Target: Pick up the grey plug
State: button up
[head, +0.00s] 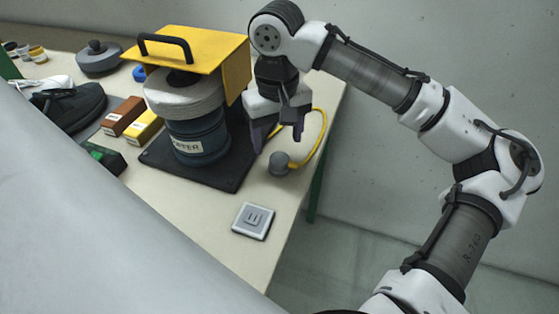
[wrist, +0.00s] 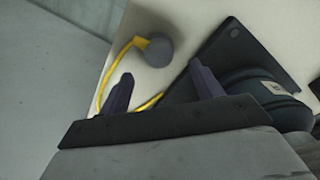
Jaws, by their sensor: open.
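The grey plug (head: 280,162) lies on the table near its right edge, with a yellow cord (head: 321,140) running from it. In the head view my gripper (head: 277,135) is above and slightly behind the plug, pointing down, with its fingers apart and nothing between them. In the wrist view the plug (wrist: 158,51) lies beyond the fingertips of my gripper (wrist: 160,75), roughly in line with the gap between them. The yellow cord (wrist: 116,64) curves to the left and passes behind the fingers. The plug is not touched by either finger.
A dark machine (head: 198,135) with a yellow guard (head: 190,50) stands on a black base plate (head: 215,178) close left of my gripper. A grey socket (head: 253,220) lies nearer on the table (head: 215,235).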

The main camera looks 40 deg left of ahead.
aim_at(279, 156)
jog(key=f, duration=0.4)
jog(key=shift+s+d+f, duration=0.25)
jog(key=shift+d+f, duration=0.15)
jog(key=shift+f, duration=0.4)
jog(key=shift+c, duration=0.4)
jog(key=c, duration=1)
jog(key=shift+r, duration=0.2)
jog(key=shift+c, duration=0.2)
